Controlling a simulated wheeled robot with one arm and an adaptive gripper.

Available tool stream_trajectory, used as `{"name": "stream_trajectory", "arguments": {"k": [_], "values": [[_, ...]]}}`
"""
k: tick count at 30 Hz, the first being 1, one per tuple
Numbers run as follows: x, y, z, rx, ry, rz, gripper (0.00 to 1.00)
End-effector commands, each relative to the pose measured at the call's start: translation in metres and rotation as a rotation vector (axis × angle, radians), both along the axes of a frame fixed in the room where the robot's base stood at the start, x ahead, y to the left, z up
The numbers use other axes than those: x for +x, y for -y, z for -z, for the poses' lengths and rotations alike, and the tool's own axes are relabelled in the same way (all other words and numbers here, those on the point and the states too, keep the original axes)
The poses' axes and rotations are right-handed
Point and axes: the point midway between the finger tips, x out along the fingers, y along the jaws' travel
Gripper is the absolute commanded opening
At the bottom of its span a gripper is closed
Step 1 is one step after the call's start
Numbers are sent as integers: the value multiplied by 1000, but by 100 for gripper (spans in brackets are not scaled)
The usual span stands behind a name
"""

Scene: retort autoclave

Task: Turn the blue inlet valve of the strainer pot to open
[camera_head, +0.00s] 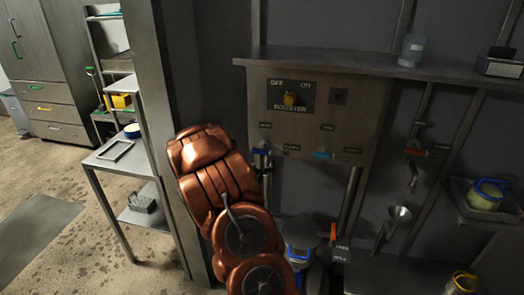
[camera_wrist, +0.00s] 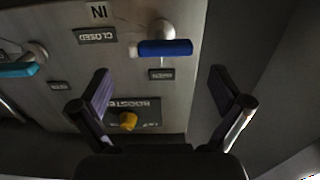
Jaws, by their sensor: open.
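The blue inlet valve handle (camera_wrist: 165,47) is a short blue lever on the metal panel, seen upside down in the wrist view. It lies sideways by its pale pivot, near the "IN" and "CLOSED" labels. Another small label, hard to read, is on its opposite side. In the head view a blue handle (camera_head: 261,152) shows at the panel's lower left, partly beside my arm. My gripper (camera_wrist: 160,80) is open and empty. Its fingers stand wide apart, with the handle beyond their tips and apparently untouched.
A teal handle (camera_head: 323,155) is to the right on the same panel, and a yellow booster knob (camera_head: 290,99) is above. A shelf (camera_head: 330,62) overhangs the panel. An orange-handled valve (camera_head: 414,152) and funnel (camera_head: 399,213) are further right. A metal post (camera_head: 160,100) stands left of my arm.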

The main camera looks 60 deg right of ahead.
Motion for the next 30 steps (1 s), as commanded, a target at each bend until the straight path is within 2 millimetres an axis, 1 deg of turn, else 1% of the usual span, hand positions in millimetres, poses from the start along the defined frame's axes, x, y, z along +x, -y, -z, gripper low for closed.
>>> {"name": "stream_trajectory", "arguments": {"k": [3, 9, 15, 20, 28, 30], "values": [[5, 15, -2, -1, 0, 0, 100], [15, 38, -3, 0, 1, -2, 100], [19, 53, 0, 2, -1, 0, 100], [22, 57, -1, 0, 1, -2, 100], [22, 57, 0, 1, 0, -2, 100], [22, 57, 0, 1, 0, -2, 93]]}}
